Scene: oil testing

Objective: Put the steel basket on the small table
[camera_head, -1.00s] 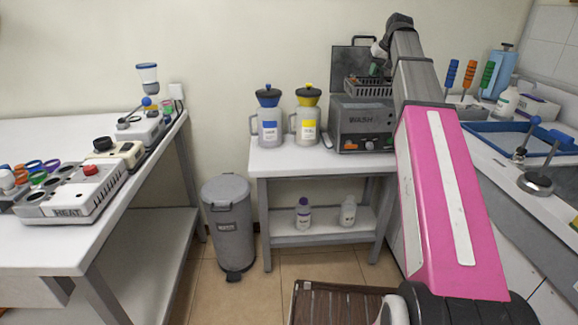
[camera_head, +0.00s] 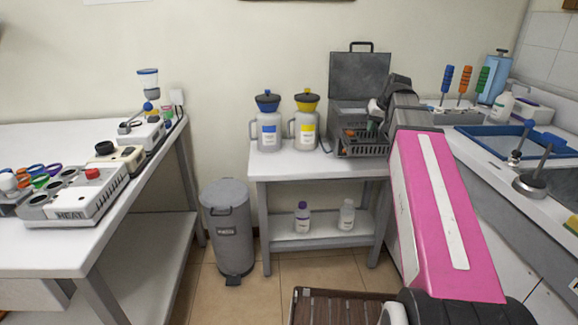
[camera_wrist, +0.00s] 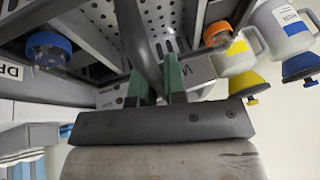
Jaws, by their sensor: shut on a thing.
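The steel basket (camera_head: 362,146) is a dark wire-and-perforated tray in front of the WASH machine, over the right part of the small white table (camera_head: 285,168). I cannot tell whether its bottom touches the tabletop. My gripper (camera_head: 374,122) is above the basket, shut on its handle. In the wrist view, the green fingertips (camera_wrist: 158,85) close around the dark handle bar, with the perforated basket floor (camera_wrist: 160,18) beyond. A blue-capped item (camera_wrist: 48,50) and an orange-capped one (camera_wrist: 217,33) also show there; I cannot tell whether they are inside the basket.
The WASH machine (camera_head: 360,80) stands behind with its lid up. A blue-lidded jug (camera_head: 268,130) and a yellow-lidded jug (camera_head: 306,130) stand left of the basket. Two small bottles are on the lower shelf. A grey bin (camera_head: 231,230) stands on the floor. Clear tabletop lies along the front edge.

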